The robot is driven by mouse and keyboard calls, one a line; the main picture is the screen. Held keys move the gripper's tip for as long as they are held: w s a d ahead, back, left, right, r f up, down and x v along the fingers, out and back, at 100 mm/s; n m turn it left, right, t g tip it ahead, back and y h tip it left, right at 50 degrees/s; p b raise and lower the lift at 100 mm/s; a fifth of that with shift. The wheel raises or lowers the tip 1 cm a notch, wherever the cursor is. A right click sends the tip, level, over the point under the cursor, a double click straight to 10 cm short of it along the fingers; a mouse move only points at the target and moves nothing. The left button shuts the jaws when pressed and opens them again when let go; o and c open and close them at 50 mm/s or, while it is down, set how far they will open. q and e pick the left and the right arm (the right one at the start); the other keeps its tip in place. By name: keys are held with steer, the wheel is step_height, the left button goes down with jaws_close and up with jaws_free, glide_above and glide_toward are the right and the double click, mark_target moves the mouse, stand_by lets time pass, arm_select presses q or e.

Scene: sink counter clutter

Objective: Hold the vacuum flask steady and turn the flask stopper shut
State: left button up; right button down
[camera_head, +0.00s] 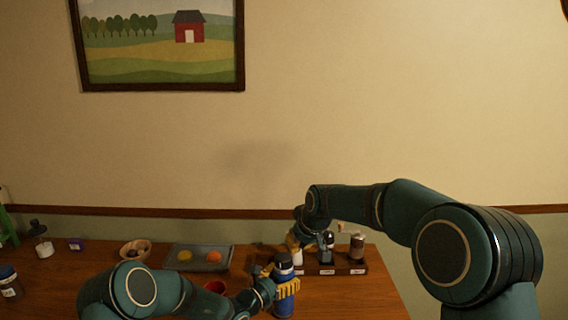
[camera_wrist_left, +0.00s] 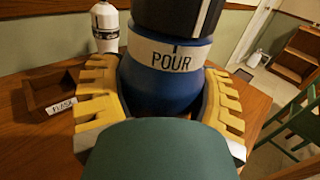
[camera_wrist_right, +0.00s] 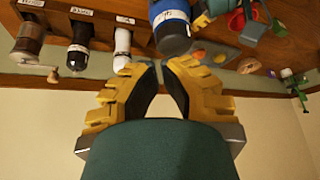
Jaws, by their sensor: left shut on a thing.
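The blue vacuum flask (camera_head: 284,306) stands upright at the front of the counter. My left gripper (camera_head: 287,287) is shut around its body. In the left wrist view the yellow fingers clasp the blue body (camera_wrist_left: 165,88) from both sides. The dark stopper (camera_wrist_left: 178,16) sits on top, with a pale line on its side. The light band below reads POUR, with a dark tick above the word. My right gripper (camera_wrist_right: 160,65) is empty, its fingertips close together. In its view the flask's stopper (camera_wrist_right: 175,46) is beyond the fingertips, apart from them.
A wooden rack (camera_head: 340,270) behind the flask holds a white bottle (camera_wrist_right: 122,45), a dark bottle (camera_head: 327,247) and a grinder (camera_head: 357,246). Its FLASK slot (camera_wrist_left: 61,106) looks empty. A tray (camera_head: 200,265), a bowl (camera_head: 135,250) and a red cup (camera_head: 215,287) are to the left.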

mark_target(290, 268)
steer(key=shift+s+a+f, duration=0.25)
steer(key=shift+a+f, duration=0.35)
steer(key=shift+f, duration=0.4)
steer(key=shift+s+a+f, duration=0.25)
steer(key=shift+a+f, duration=0.3)
steer(key=shift+f, duration=0.45)
steer(key=shift+s+a+f, duration=0.25)
steer(key=shift+a+f, duration=0.35)
steer(key=shift+f, duration=0.4)
steer(key=shift+w, duration=0.2)
steer(key=shift+w+d, duration=0.2)
steer(key=shift+d, duration=0.45)
steer(key=shift+w+d, duration=0.1)
steer(key=shift+d, duration=0.2)
steer(key=shift+w+d, duration=0.5)
